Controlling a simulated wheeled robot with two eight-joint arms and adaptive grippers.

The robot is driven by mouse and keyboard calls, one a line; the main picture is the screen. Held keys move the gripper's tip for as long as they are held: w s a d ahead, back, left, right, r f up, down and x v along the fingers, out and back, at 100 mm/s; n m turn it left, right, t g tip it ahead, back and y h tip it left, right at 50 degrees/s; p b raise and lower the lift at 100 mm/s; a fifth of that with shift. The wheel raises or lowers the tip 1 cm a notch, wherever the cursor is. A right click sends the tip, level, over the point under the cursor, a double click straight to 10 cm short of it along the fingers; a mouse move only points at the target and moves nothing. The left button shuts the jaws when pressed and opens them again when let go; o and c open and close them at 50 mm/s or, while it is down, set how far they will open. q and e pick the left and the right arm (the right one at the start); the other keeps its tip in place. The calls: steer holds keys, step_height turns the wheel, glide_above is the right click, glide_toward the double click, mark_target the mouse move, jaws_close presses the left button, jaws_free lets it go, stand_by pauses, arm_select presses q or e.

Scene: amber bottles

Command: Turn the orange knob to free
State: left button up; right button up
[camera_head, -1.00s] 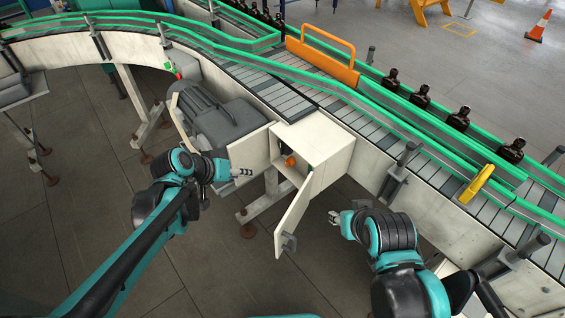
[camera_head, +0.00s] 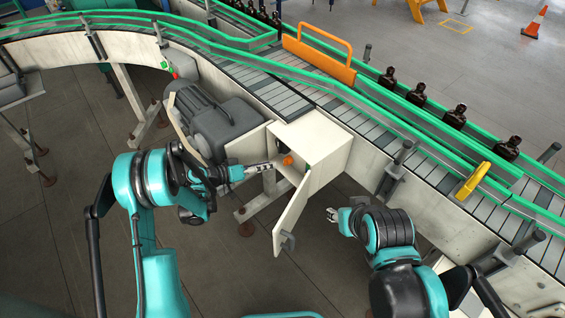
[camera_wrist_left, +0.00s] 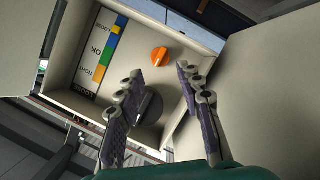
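The orange knob (camera_wrist_left: 159,56) is on the back panel inside an open white box (camera_head: 313,138) on the conveyor's side; it also shows small in the head view (camera_head: 288,160). A larger dark round knob (camera_wrist_left: 150,104) sits below it in the wrist view, partly covered by a finger. A coloured label strip (camera_wrist_left: 100,53) with words such as OK and LOOSE is left of the knobs. My left gripper (camera_wrist_left: 160,75) is open and empty, its fingertips just short of the orange knob. My right gripper (camera_head: 332,214) is right of the box door; its fingers look apart.
The box door (camera_head: 292,216) hangs open toward me, between my two grippers. A grey motor (camera_head: 218,122) is left of the box. The conveyor (camera_head: 270,95) with green rails and several amber bottles (camera_head: 455,117) runs above. Floor in front is clear.

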mark_target(287, 161)
arm_select(q)
steer(key=b+x, duration=0.1)
steer(key=x, duration=0.6)
steer(key=shift+d, duration=0.1)
jaws_close()
